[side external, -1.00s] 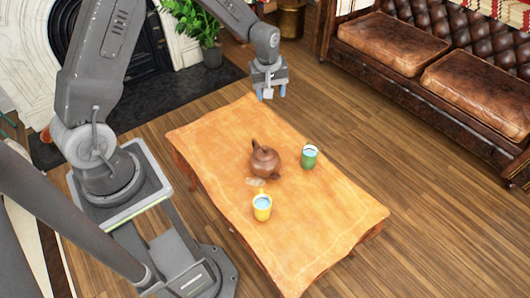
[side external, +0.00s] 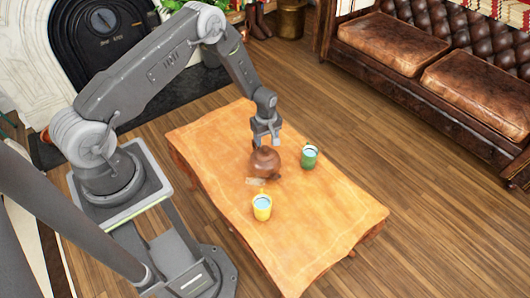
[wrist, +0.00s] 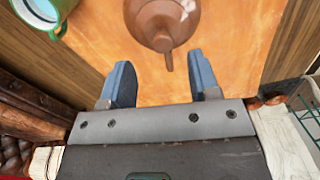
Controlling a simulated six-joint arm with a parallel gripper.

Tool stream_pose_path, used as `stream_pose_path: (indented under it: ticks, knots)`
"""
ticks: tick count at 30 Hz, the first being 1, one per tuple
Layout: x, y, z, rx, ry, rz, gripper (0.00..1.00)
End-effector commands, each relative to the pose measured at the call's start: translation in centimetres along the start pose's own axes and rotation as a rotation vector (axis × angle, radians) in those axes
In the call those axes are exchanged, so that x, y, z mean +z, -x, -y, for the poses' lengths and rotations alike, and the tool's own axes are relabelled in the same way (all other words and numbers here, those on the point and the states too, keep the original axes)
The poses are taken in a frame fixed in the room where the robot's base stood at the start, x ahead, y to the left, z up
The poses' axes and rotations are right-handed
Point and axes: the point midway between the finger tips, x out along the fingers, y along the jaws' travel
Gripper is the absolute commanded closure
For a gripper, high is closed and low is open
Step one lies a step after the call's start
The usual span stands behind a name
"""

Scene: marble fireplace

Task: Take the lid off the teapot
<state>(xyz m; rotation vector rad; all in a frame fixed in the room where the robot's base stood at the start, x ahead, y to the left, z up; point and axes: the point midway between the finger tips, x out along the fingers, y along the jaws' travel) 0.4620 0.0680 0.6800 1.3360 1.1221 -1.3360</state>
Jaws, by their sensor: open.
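The brown teapot (side external: 265,163) stands upright on the orange cloth of the low table, near its middle. In the wrist view the teapot (wrist: 178,12) is cut off by the top edge, with its spout or handle (wrist: 168,60) pointing toward my gripper. Its lid (wrist: 160,20) seems to be on it, with the knob (wrist: 162,42) showing. My gripper (side external: 265,143) points down just above the teapot's far side. In the wrist view my gripper (wrist: 160,75) is open, with its blue fingers apart and nothing between them.
A green mug (side external: 310,157) stands close to the teapot's right, and a yellow mug (side external: 262,207) stands in front of it. A small pale item (side external: 255,182) lies by the teapot. The front right of the table (side external: 330,220) is clear. A leather sofa (side external: 430,70) is beyond the table.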

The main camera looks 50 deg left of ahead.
Motion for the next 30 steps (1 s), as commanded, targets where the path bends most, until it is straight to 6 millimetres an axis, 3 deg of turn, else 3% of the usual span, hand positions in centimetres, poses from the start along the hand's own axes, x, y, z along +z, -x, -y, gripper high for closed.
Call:
stream_pose_path:
  ticks: [13, 22, 30]
  knots:
    - [-0.2, -5.0, 0.3, -0.001, 0.0, 0.001, 0.44]
    - [-0.2, -5.5, 0.3, 0.001, -0.001, 0.0, 0.44]
    - [-0.2, -5.5, 0.3, 0.0, -0.001, 0.0, 0.69]
